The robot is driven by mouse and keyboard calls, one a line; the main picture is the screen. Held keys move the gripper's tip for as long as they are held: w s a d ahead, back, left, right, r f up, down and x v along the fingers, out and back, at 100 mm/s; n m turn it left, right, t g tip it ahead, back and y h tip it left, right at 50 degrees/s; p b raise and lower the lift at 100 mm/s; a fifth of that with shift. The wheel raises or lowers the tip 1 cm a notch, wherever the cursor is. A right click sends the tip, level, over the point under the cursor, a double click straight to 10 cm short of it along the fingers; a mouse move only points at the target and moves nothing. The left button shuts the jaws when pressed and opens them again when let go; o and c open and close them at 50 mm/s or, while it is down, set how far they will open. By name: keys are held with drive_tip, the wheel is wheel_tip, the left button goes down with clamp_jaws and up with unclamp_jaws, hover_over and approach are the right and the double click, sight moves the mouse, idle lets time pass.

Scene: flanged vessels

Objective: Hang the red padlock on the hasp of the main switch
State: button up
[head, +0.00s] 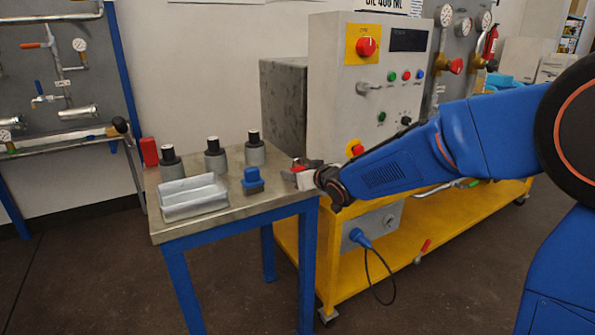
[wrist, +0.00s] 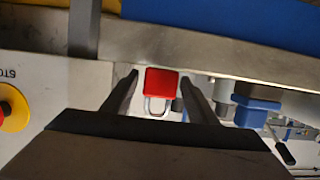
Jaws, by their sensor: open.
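The red padlock (wrist: 161,83) shows in the wrist view with its grey shackle pointing down in the picture. It lies between the two dark fingers of my gripper (wrist: 160,79), with a narrow gap visible on each side. The fingers are open. In the head view my gripper (head: 303,166) is at the right edge of the small table, and a bit of red shows there, mostly hidden. The main switch appears to be the red knob (head: 366,47) on a yellow plate, high on the grey control panel. I cannot make out its hasp.
The table (head: 225,207) carries a grey tray (head: 193,198), several black-topped cylinders (head: 254,150), a blue block (head: 252,181) and a red box (head: 149,152). The panel (head: 340,105) stands just behind my arm. A red stop button (wrist: 10,108) shows in the wrist view.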

drive_tip(key=c, duration=1)
drive_tip(key=shift+r, duration=3)
